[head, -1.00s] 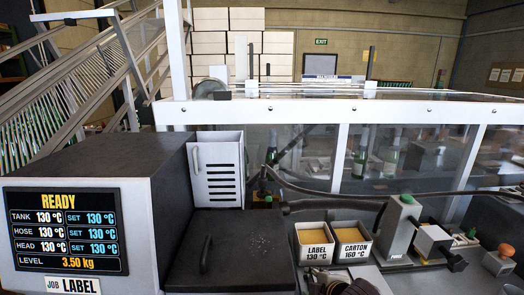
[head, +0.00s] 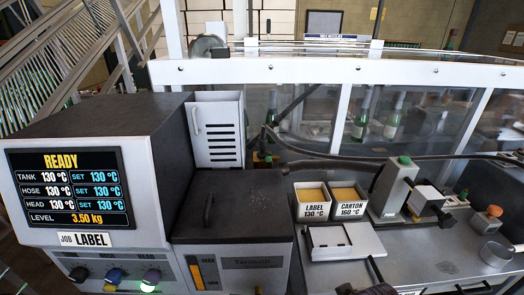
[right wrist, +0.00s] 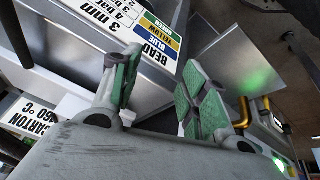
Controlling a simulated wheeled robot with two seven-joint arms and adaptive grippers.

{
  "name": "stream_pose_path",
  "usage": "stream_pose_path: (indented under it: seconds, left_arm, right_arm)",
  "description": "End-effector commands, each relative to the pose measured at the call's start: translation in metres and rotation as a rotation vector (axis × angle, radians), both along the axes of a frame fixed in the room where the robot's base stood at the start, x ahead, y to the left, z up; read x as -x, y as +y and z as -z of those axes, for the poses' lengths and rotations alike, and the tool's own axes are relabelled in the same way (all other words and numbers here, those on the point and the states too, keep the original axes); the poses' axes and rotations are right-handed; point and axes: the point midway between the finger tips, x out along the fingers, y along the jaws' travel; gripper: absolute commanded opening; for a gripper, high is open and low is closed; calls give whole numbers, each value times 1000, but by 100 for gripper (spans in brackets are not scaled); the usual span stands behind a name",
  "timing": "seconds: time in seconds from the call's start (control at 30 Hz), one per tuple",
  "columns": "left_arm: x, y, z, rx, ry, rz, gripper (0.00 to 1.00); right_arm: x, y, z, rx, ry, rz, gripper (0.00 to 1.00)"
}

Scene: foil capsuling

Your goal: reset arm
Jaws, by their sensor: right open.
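My right gripper (right wrist: 162,82) shows in the right wrist view, its two green-padded fingers spread apart with nothing between them. Behind the fingers are a printed card (right wrist: 140,28) reading "3 mm BEAD" and a bare metal plate (right wrist: 237,58) with a green glow. In the head view a dark part at the bottom edge is cut off, and I cannot tell whether it is my gripper. My left gripper is in neither view.
The glue melter (head: 85,120) stands at left with a READY screen. Two bins of yellow pellets, LABEL (head: 313,211) and CARTON (head: 349,209), stand beside its dark lid (head: 240,205). A steel cup (head: 496,252) stands at right.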

Motion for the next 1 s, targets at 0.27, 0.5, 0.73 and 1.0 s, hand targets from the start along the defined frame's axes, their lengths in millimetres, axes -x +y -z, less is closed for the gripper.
stream_pose_path:
  seconds: [0.27, 0.5, 0.73, 1.0]
  left_arm:
    - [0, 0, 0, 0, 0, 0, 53]
    - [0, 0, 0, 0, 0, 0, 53]
    - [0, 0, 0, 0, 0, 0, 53]
    - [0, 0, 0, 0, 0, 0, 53]
  right_arm:
    - [27, -11, 14, -39, 74, 148, 44]
    - [32, -14, 33, -48, 102, 196, 44]
    - [25, -13, 63, -47, 110, 193, 44]
    - [19, -11, 119, -44, 131, 190, 44]
